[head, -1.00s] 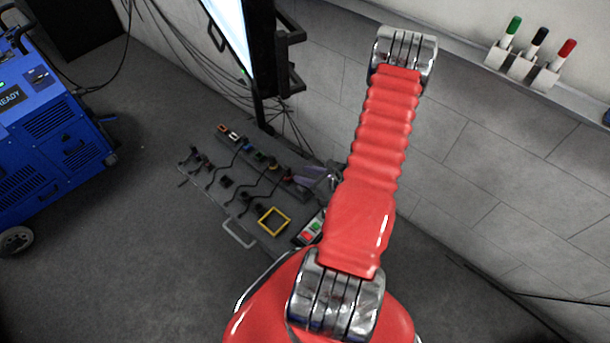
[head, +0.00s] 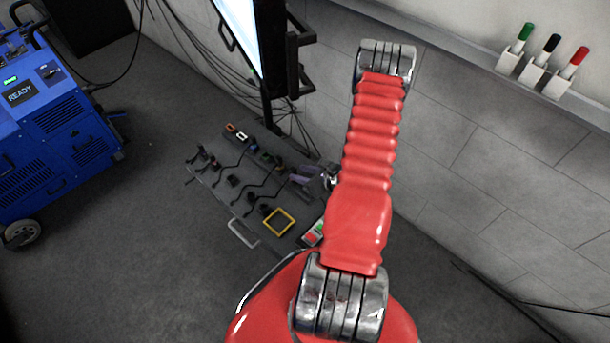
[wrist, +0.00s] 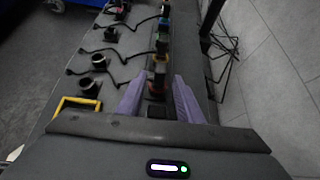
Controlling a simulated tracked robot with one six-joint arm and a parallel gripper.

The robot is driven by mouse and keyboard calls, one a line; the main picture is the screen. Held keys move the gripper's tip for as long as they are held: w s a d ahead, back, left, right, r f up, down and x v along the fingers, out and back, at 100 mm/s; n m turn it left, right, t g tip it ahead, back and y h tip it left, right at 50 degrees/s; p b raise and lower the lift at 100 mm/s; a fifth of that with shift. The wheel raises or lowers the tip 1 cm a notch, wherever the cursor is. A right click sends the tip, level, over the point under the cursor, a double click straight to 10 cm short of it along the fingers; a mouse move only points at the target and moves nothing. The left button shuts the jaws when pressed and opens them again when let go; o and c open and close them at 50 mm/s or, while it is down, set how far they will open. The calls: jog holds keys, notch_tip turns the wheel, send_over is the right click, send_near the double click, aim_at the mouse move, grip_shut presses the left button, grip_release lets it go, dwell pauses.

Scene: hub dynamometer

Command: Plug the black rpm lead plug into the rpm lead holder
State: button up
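My gripper (wrist: 158,77) has two purple fingers set apart over the right row of the bench. An orange-brown connector (wrist: 157,87) stands in the gap between them, with dark space on both sides. A black block (wrist: 157,112) lies nearer the wrist. In the head view my gripper (head: 306,177) is at the right side of the bench, partly hidden by my red arm. Several black plugs or sockets with black leads, such as a round one (wrist: 88,87), stand in the left row. I cannot tell which is the rpm plug or which is its holder.
The dark bench (head: 224,203) has a yellow square frame (head: 266,219), a red-green button box (head: 313,234) and a front handle (head: 242,233). A monitor (head: 240,35) and hanging cables are behind. A blue machine (head: 60,130) stands left. The wall is close on the right.

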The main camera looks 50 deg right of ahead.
aim_at(296, 172)
jog(key=shift+x, duration=1.55)
grip_shut()
jog(key=shift+r, duration=0.15)
jog(key=shift+r, duration=0.35)
jog(key=shift+r, duration=0.35)
jog(key=shift+r, duration=0.35)
jog(key=shift+r, duration=0.4)
